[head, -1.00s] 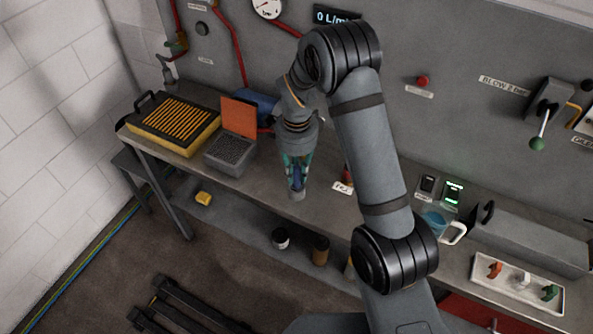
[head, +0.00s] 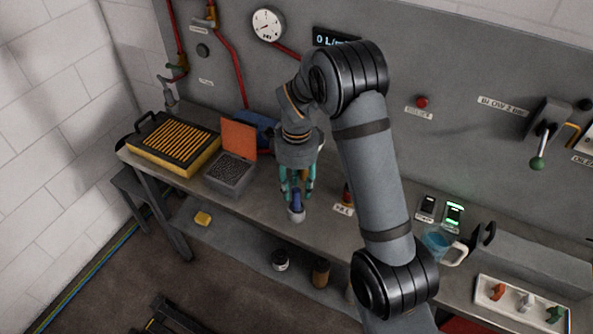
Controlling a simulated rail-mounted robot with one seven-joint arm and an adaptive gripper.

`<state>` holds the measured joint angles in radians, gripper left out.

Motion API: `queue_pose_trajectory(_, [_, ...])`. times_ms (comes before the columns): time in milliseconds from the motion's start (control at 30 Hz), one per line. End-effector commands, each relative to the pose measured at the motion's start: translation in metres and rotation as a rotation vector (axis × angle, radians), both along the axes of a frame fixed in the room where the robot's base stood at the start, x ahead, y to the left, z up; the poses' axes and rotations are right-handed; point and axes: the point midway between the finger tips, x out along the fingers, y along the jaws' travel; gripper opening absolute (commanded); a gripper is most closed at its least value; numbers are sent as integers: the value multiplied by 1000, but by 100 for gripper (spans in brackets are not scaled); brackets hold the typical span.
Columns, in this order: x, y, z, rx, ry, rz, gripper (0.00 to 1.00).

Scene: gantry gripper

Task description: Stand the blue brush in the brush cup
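My gripper (head: 297,188) points down over the front part of the bench, left of the middle. Its teal fingers stand on both sides of a blue piece, apparently the blue brush (head: 297,201), which is roughly upright. A small pale grey, rounded piece (head: 296,215) is at the lower end of the blue one. I cannot tell whether it is the brush cup or the brush's own end, or whether it touches the bench. The fingers look somewhat apart, but whether they press on the brush is too small to tell. No other brush cup is clearly visible.
Left of my gripper are a grey box with an open orange lid (head: 238,138) and a yellow tray with a ribbed top (head: 176,142). Jars (head: 280,260) stand on the lower shelf.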

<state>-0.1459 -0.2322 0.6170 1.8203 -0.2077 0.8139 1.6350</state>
Motion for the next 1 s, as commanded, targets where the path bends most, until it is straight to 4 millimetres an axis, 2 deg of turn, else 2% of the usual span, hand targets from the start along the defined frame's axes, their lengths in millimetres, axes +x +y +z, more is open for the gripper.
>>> queue_pose_trajectory(200, [2,1,49,3,-7,0,37])
queue_pose_trajectory(433, [0,0,83,0,-2,1,37])
queue_pose_trajectory(600, [0,0,91,0,0,1,37])
queue_pose_trajectory(867, [0,0,91,0,0,1,37])
queue_pose_trajectory(1000, [0,6,74,23,-12,37,37])
